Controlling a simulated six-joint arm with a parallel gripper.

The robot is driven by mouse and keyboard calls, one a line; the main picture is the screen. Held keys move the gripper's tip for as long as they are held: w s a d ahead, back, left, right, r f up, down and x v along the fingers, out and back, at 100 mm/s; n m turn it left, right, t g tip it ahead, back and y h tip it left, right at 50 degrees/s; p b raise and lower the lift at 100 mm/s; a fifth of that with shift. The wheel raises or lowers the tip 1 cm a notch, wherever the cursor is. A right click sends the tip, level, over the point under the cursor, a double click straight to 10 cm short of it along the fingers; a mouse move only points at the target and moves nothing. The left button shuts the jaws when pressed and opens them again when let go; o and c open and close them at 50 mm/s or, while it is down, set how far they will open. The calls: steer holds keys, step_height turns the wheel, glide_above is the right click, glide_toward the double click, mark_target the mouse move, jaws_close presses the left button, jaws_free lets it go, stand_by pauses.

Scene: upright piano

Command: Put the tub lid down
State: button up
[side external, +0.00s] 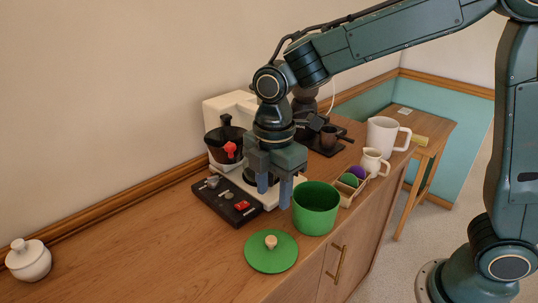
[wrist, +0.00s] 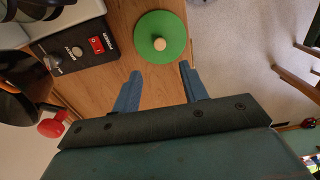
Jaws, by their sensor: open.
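The green round tub lid (side external: 271,252) lies flat on the wooden counter, with its pale wooden knob up. It also shows in the wrist view (wrist: 172,29), ahead of my fingers and apart from them. The open green tub (side external: 316,207) stands upright on the counter near its front edge, behind and to the right of the lid. My gripper (side external: 274,190) is open and empty, pointing down above the counter, behind the lid and left of the tub. Its two blue fingers also show in the wrist view (wrist: 162,88), spread apart with nothing between them.
A black control panel (side external: 222,203) with a red switch lies beside my fingers, in front of a white machine (side external: 223,105) with a dark jug. A small tray (side external: 345,190) with coloured balls, a cream pitcher (side external: 373,162) and a white mug (side external: 384,137) stand right. The counter's left is mostly clear, except a white lidded pot (side external: 28,261).

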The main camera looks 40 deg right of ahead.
steer(key=s+d+r+m+t, duration=0.2)
steer(key=s+d+r+m, duration=0.2)
steer(key=s+d+m, duration=0.3)
steer(key=s+d+r+m+t, duration=0.3)
steer(key=s+d+m, duration=0.4)
steer(key=s+m, duration=0.3)
steer(key=shift+s+d+r+m+t, duration=0.3)
steer(key=shift+s+d+r+m, duration=0.1)
steer(key=shift+r, duration=0.1)
